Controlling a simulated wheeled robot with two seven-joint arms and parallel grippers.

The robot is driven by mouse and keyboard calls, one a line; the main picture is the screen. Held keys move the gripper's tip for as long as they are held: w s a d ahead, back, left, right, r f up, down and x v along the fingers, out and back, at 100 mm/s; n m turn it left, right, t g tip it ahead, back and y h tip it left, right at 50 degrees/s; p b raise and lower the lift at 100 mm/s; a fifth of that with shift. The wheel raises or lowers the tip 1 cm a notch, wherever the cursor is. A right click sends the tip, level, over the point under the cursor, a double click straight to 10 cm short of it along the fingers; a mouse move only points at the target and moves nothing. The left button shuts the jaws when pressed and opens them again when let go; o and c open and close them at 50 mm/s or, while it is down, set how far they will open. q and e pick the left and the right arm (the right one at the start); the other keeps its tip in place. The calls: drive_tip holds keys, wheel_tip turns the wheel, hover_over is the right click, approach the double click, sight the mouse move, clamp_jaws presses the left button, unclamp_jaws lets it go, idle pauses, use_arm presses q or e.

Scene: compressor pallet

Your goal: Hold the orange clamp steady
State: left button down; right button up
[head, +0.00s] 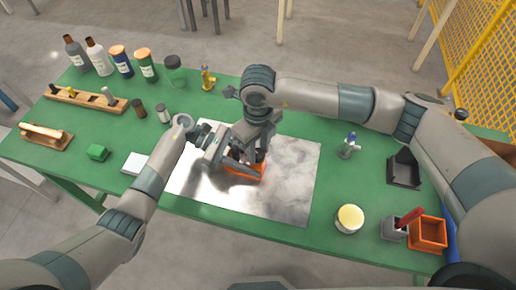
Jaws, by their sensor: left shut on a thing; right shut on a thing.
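The orange clamp (243,173) is on the shiny metal sheet (290,178) in the middle of the green table. It is partly covered by my two grippers. My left gripper (232,167) reaches in from the left and is shut at the clamp's near left side. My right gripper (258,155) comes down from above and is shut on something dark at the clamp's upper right. The contact points are small and partly hidden, so the exact grip on each part is hard to see.
Several bottles (122,62) and a wooden rack (85,101) stand at the back left. A green block (97,152) lies left of the sheet. A round yellow-topped jar (349,219), an orange bin (428,233) and a black tray (404,170) stand at right. The sheet's right part is clear.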

sight(258, 153)
drive_tip(key=m, duration=0.6)
drive_tip(key=shift+m, duration=0.3)
drive_tip(key=m, duration=0.6)
drive_tip(key=shift+w+m, duration=0.1)
drive_tip(key=shift+m, duration=0.2)
drive_tip(key=o, duration=1.1)
drive_tip(key=shift+c, duration=0.2)
drive_tip(key=shift+r, duration=0.1)
wheel_tip(258, 153, up, 12)
